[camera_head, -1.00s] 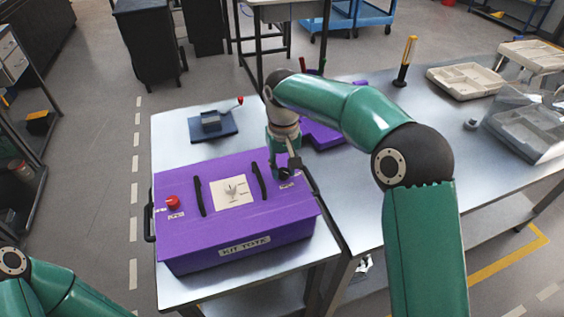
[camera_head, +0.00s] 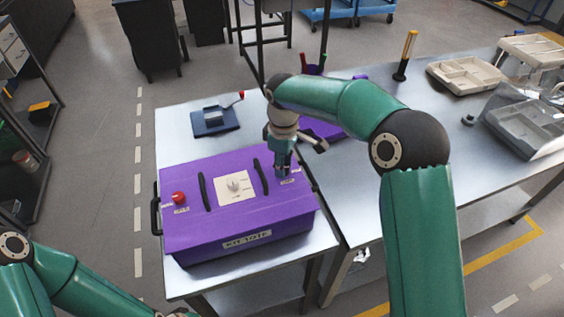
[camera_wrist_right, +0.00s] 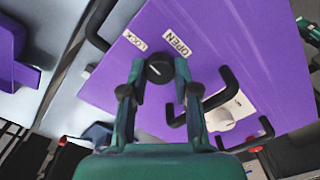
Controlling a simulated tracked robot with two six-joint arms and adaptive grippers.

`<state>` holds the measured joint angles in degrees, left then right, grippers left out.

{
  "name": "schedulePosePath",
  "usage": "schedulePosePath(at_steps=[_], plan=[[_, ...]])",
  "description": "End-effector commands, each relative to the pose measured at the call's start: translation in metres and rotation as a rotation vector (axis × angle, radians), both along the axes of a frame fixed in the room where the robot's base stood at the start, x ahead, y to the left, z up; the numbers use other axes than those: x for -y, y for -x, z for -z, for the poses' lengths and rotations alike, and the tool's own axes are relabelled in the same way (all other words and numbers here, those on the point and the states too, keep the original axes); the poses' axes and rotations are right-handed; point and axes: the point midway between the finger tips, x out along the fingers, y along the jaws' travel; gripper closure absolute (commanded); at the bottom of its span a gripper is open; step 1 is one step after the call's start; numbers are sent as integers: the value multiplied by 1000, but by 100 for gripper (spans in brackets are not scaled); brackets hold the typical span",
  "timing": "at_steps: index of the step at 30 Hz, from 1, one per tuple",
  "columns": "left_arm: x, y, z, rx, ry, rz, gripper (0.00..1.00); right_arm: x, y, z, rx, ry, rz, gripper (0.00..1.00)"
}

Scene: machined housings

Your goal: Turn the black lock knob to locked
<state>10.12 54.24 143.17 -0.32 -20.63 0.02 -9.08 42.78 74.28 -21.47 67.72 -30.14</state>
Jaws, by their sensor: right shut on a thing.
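A purple tote (camera_head: 240,238) labelled KIT TOTE stands on a metal table, its lid facing up. The black lock knob (camera_wrist_right: 158,69) is on the lid, between a LOCK label (camera_wrist_right: 133,40) and an OPEN label (camera_wrist_right: 177,44) in the wrist view. A small pale mark shows on the knob; its exact setting is unclear. My right gripper (camera_wrist_right: 158,76) is shut on the knob, with one finger on each side. In the head view the right gripper (camera_head: 283,172) points down at the lid's right end and hides the knob. My left arm is at the lower left; its gripper is not visible.
The lid also carries a red button (camera_head: 179,197), two black handles (camera_head: 204,191) (camera_head: 261,177) and a white dial plate (camera_head: 236,188). A blue fixture with a red-tipped lever (camera_head: 215,121) lies behind. Grey trays (camera_head: 465,76) stand on the right table.

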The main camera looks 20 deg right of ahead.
Motion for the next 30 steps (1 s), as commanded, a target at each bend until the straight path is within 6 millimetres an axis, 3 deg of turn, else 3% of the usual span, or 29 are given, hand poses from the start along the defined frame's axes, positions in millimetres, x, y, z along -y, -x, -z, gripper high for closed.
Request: schedulePosePath(at_steps=[21, 22, 26, 30], plan=[[0, 0, -3, 0, 0, 0, 63, 0, 0, 0, -1, 1, -88, 100], [0, 0, -3, 0, 0, 0, 63, 0, 0, 0, -1, 1, -87, 65], [0, 0, -3, 0, 0, 0, 63, 0, 0, 0, -1, 1, -87, 45], [0, 0, -3, 0, 0, 0, 63, 0, 0, 0, 0, 0, -87, 45]])
